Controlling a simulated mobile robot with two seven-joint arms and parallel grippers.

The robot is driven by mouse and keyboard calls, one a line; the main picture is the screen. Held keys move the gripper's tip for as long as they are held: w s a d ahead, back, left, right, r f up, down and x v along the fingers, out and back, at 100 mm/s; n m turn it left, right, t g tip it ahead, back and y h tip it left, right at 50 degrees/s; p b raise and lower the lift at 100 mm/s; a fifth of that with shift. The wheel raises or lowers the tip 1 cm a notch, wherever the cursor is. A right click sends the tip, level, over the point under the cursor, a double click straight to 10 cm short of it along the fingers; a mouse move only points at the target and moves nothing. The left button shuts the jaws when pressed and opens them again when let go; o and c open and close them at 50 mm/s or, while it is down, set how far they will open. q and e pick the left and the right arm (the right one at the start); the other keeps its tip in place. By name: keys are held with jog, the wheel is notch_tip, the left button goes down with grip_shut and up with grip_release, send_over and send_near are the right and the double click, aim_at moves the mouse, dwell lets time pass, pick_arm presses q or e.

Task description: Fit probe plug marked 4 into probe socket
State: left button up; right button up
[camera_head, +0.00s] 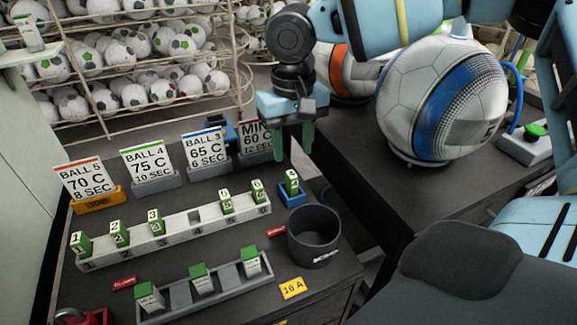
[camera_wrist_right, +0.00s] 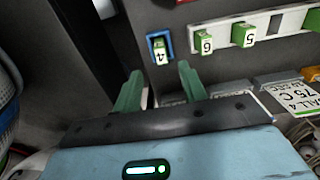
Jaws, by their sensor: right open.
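The green and white plug marked 4 (camera_head: 291,180) stands upright in a small blue socket block (camera_head: 293,197) at the right end of the numbered rack. Both also show in the right wrist view, the plug (camera_wrist_right: 159,52) inside the blue block (camera_wrist_right: 150,37). I cannot tell how deep it sits. My right gripper (camera_head: 293,143) is open and empty, above and behind the plug and apart from it. In the right wrist view its fingertips (camera_wrist_right: 159,75) point toward the plug. My left gripper is not in view.
The white rack (camera_head: 185,222) holds several numbered plugs, and its slot 4 is empty. A dark cup (camera_head: 314,236) stands just in front of the blue block. Sign cards (camera_head: 207,148) stand behind the rack. A large ball (camera_head: 441,100) is on the right bench.

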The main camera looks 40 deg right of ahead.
aim_at(292, 174)
jog(key=shift+w+d, duration=0.25)
jog(key=shift+w, duration=0.1)
jog(key=shift+s+a, duration=0.1)
jog(key=shift+s, duration=0.1)
jog(key=shift+f, duration=1.25)
jog(key=shift+s+a+f, duration=0.1)
jog(key=shift+f, duration=1.2)
jog(key=shift+s+a+f, duration=0.1)
jog(key=shift+f, duration=1.15)
grip_shut()
